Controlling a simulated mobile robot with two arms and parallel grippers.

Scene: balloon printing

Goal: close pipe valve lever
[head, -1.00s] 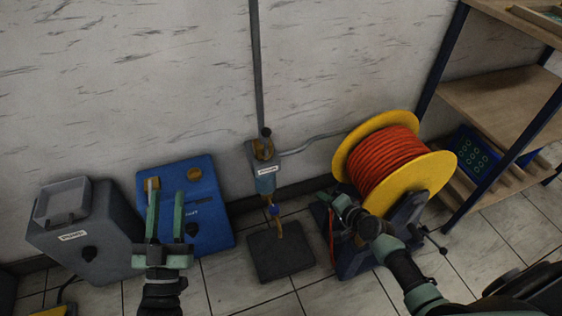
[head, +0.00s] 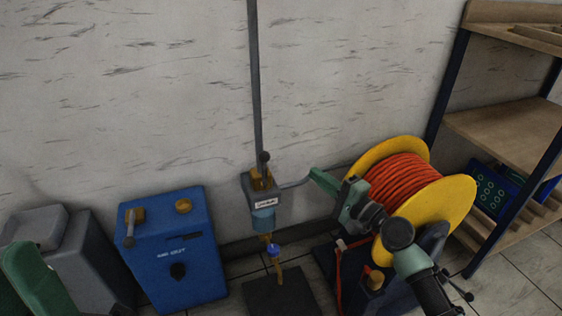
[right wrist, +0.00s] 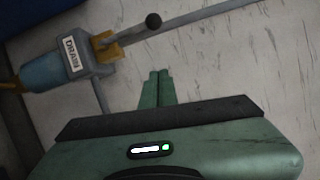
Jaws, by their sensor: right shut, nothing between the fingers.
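The pipe valve (head: 259,181) is a brass body on the vertical wall pipe, above a grey block with a white label. My right gripper (head: 313,172) is shut and empty, to the right of the valve, apart from the lever. Its closed green fingers (right wrist: 158,78) show in the right wrist view. A green part of my left arm or gripper (head: 35,285) shows at the lower left; its fingertips cannot be made out.
A blue box (head: 175,250) with brass fittings stands left of the valve. An orange hose reel (head: 455,205) with yellow flanges stands close by my right arm. A shelf (head: 510,125) is at the right. A dark mat (head: 265,295) lies below the valve outlet.

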